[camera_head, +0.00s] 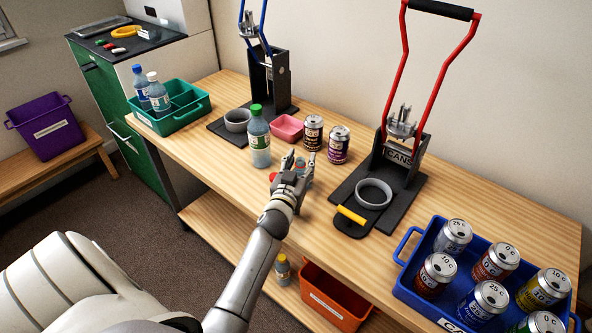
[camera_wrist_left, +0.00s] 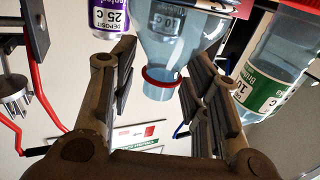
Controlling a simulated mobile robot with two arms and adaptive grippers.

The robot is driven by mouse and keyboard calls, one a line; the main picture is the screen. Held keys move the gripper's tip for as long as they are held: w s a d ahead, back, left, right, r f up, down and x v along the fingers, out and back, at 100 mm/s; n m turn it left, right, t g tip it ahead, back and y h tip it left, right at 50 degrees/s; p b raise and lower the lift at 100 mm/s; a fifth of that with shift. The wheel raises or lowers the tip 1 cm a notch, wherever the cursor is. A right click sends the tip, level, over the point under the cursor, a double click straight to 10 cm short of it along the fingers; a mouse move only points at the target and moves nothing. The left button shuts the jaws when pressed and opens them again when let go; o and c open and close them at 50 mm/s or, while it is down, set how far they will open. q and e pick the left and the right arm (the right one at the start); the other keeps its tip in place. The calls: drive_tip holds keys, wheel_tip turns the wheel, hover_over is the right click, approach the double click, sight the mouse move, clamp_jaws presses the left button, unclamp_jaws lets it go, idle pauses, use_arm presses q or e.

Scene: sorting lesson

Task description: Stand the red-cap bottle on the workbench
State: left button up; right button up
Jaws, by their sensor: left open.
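The red-cap bottle is largely hidden by my left gripper (camera_head: 298,160) in the head view. Only a bluish patch of the bottle (camera_head: 301,170) and some red beside the fingers show there, low over the workbench (camera_head: 235,187). In the left wrist view the clear bottle (camera_wrist_left: 172,48) has a red band at its narrow neck. The neck end points toward my gripper and lies between the two spread fingers (camera_wrist_left: 158,75). The gripper is open. I cannot tell whether the fingers touch the bottle. My right gripper is out of view.
A green-cap bottle (camera_head: 259,140) stands just left of my gripper. Two cans (camera_head: 312,133) (camera_head: 338,146) and a pink bin (camera_head: 287,122) stand behind it. A red-handled crusher (camera_head: 398,165) is to the right. A blue crate (camera_head: 408,262) holds cans; a green crate (camera_head: 205,103) holds bottles.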

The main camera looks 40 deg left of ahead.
use_arm(q)
drive_tip(key=shift+r+p, duration=0.4)
drive_tip(key=b+v, duration=0.1)
drive_tip(key=v, duration=1.1)
drive_tip(key=shift+r, duration=0.2)
